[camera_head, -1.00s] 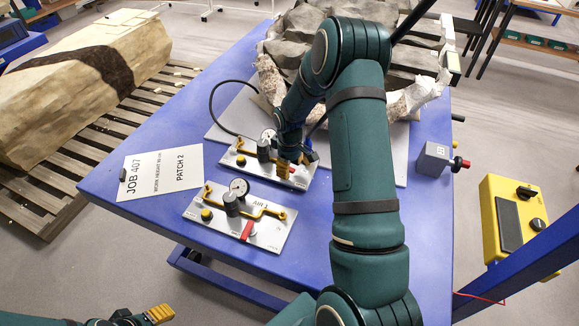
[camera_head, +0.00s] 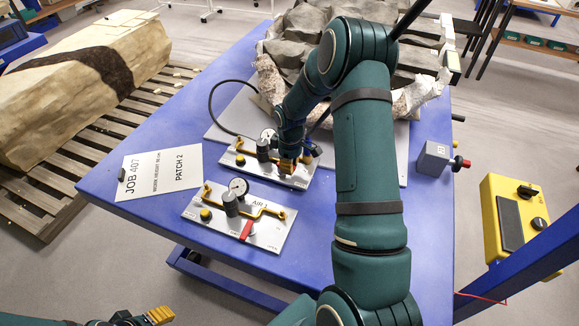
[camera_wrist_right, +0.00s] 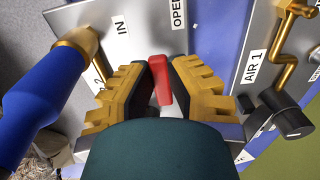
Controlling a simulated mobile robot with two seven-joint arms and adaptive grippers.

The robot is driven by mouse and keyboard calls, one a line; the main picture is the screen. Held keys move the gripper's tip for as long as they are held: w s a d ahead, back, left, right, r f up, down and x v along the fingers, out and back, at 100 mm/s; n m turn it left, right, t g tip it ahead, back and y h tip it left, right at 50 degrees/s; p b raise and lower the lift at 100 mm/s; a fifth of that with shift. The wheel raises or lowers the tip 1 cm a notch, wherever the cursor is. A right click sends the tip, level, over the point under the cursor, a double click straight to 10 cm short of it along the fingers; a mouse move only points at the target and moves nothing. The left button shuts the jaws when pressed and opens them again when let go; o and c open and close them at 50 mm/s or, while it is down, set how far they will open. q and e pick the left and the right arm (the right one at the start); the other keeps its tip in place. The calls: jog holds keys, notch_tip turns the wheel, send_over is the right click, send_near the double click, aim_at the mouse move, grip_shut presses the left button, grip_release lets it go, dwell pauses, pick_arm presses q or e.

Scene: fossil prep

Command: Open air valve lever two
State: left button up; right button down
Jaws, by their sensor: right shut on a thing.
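The second air panel (camera_head: 238,165), with gauge and brass pipe, lies at the back of the blue table, partly covered by my right arm. My right gripper (camera_head: 286,166) is over its right part. In the right wrist view, my right gripper (camera_wrist_right: 158,88) is shut on a red valve lever (camera_wrist_right: 160,78), its yellow ribbed fingers on both sides. An "OPEN" mark shows on the panel beyond the lever.
The AIR 1 panel (camera_head: 225,216) with its own red lever (camera_head: 247,229) lies just in front. A job sheet (camera_head: 158,172) lies left. A large fossil block (camera_head: 300,45) stands behind. A small grey box (camera_head: 433,158) is at right. The table's front left is clear.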

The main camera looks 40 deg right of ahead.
jog(key=c, duration=0.9)
grip_release()
jog(key=shift+f, duration=0.1)
notch_tip(320, 180, up, 12)
dwell(0.3)
